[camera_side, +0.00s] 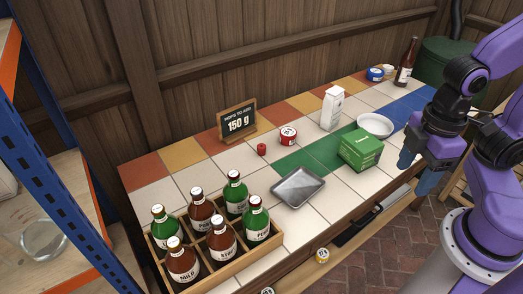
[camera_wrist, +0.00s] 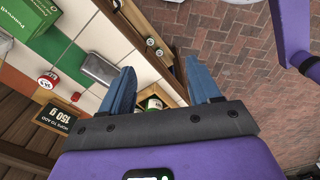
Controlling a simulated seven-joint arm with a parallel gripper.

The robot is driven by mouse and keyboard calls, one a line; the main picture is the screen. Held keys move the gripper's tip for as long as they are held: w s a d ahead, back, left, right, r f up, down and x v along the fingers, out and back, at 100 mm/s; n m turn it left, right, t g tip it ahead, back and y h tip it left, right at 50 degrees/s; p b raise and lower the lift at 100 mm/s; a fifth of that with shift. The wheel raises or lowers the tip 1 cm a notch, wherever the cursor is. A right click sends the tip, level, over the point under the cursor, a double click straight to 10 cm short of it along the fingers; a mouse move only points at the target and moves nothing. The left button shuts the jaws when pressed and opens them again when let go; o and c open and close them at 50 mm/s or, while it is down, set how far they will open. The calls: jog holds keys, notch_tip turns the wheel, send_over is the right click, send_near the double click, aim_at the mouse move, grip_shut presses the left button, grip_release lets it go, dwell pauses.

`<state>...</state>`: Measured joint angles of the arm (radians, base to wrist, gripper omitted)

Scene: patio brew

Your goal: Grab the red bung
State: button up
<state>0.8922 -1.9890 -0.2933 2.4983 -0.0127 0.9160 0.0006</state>
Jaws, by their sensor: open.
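The red bung (camera_side: 262,149) is a small red cylinder standing on the pale tiles of the bench, just in front of the chalkboard sign and left of a red-and-white tin (camera_side: 288,136). My gripper (camera_side: 418,167) is at the right, near the front edge of the bench, well away from the bung. Its two blue fingers (camera_wrist: 160,68) are spread apart with nothing between them.
A crate of bottles (camera_side: 213,272) stands at the front left.

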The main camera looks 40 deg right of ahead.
aim_at(263, 149)
jog(key=w+f+n+t+h, duration=0.3)
jog(key=w+f+n+h, duration=0.1)
jog(key=w, duration=0.7)
jog(key=w+f+n+t+h, duration=0.3)
jog(key=w+n+t+h, duration=0.1)
jog(key=w, duration=0.7)
jog(key=w+a+f+n+t+y, duration=0.1)
jog(key=w+a+f+n, duration=0.1)
jog(key=f, duration=0.3)
jog(key=w+a+f+n+t+y, duration=0.1)
jog(key=w+a+f+n+t, duration=0.1)
jog(key=w+f+n, duration=0.3)
jog(key=w+a+f+n+t+y, duration=0.1)
jog(key=w+a+f+n+t, duration=0.1)
jog(key=w+a+f+n, duration=0.2)
jog(key=shift+w+f, duration=0.2)
jog(key=shift+f, duration=0.2)
jog(key=x, duration=1.1)
jog(key=shift+w+d+r, duration=0.1)
jog(key=shift+w+d, duration=0.05)
jog(key=shift+w, duration=0.15)
jog(key=shift+d+x, duration=0.2)
jog(key=shift+x, duration=2.7)
jog(key=shift+r, duration=0.15)
jog(key=c, duration=1)
